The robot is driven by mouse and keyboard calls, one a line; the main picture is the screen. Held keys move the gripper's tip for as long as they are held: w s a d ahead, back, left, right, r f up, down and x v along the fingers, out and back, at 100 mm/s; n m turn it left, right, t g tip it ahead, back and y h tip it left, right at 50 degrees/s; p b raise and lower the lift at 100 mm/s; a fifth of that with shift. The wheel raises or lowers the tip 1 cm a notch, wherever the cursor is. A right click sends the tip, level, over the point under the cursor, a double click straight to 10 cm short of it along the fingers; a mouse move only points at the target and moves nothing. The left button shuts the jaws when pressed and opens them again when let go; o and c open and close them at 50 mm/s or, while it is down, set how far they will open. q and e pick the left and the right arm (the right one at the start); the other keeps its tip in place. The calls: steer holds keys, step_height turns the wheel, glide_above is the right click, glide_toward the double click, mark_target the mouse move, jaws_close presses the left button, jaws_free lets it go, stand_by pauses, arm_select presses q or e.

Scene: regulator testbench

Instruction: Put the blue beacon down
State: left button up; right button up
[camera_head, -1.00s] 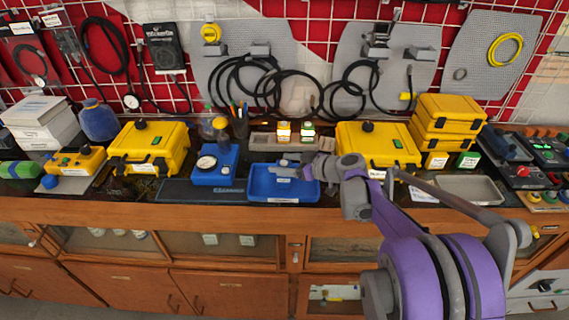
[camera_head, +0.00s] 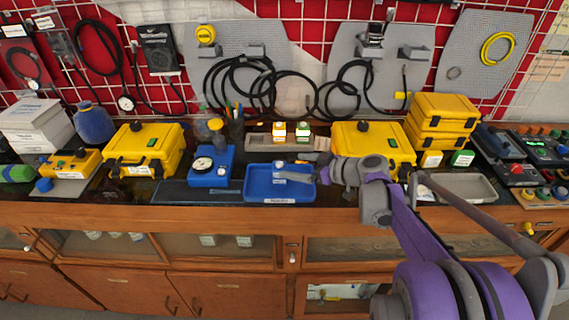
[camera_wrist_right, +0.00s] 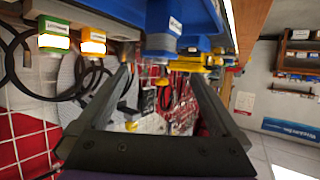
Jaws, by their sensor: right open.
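The blue beacon (camera_head: 280,167) is a small block with a pale label, standing in the blue tray (camera_head: 262,196) on the bench. In the right wrist view, which looks upside down, the blue beacon (camera_wrist_right: 161,42) shows just past the fingertips, against the blue tray (camera_wrist_right: 205,16). My right gripper (camera_head: 318,173) is at the right side of the tray, to the right of the beacon. In the wrist view its two fingers (camera_wrist_right: 158,76) are spread with nothing between them. My left gripper is not in view.
Orange (camera_head: 279,132) and green (camera_head: 303,132) beacons stand behind the tray. A blue gauge box (camera_head: 212,170) is to its left. A yellow case (camera_head: 372,142) stands behind my right wrist, and a grey tray (camera_head: 466,186) is farther right.

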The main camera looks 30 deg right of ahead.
steer(key=v, duration=0.5)
steer(key=s+a+f+m+g, duration=0.1)
steer(key=s+a+f+g, duration=0.25)
steer(key=a, duration=0.35)
steer(key=s+a+f+m+g, duration=0.15)
steer(key=s+a+f, duration=0.25)
steer(key=a, duration=0.4)
steer(key=s+a+f+m+g+h, duration=0.1)
steer(key=s+a+f+h, duration=0.1)
steer(key=s, duration=0.4)
steer(key=s+a+f+m+g+h, duration=0.1)
steer(key=s+a+f+h, duration=0.2)
steer(key=s, duration=0.4)
steer(key=shift+f+g, duration=0.3)
steer(key=shift+f, duration=0.55)
steer(key=shift+d, duration=0.1)
